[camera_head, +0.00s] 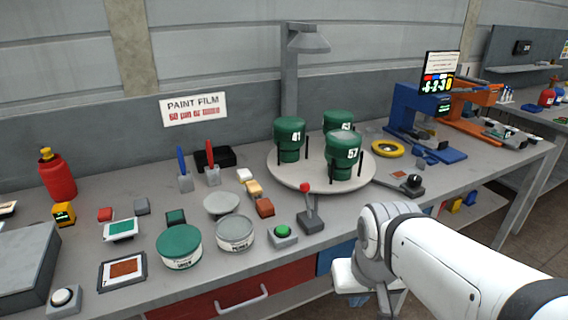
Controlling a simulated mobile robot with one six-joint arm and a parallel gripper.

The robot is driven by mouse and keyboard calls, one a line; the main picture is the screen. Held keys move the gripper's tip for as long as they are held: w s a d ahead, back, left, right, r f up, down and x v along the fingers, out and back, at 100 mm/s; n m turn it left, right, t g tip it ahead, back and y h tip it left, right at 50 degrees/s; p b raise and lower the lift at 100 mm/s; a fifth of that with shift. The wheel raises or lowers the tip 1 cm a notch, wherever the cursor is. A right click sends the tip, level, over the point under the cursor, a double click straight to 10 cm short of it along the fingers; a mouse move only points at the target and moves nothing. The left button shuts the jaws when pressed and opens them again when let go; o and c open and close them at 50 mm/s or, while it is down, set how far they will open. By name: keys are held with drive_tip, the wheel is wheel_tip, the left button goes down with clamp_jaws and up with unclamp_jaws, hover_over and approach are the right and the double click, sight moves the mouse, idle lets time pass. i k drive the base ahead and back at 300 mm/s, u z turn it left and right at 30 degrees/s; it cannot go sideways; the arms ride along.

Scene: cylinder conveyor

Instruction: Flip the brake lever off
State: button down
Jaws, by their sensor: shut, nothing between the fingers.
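A small lever with a red knob (305,188) stands on a dark base (311,222) near the front edge of the bench. It is the only lever of this kind I can make out, and its stick leans slightly to the left. I cannot read any on or off marking on it. My white arm comes in from the lower right and bends down in front of the bench edge, to the right of the lever. The fingers of my gripper do not show. Nothing of mine touches the lever.
A green button (283,232) sits just left of the lever. Behind it, a round turntable (285,174) bears green numbered canisters (343,154). Paint tins (179,247) stand to the left. A dark device with a knob (408,183) lies to the right.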

sight(304, 187)
drive_tip(key=u, duration=0.1)
drive_tip(key=i, duration=1)
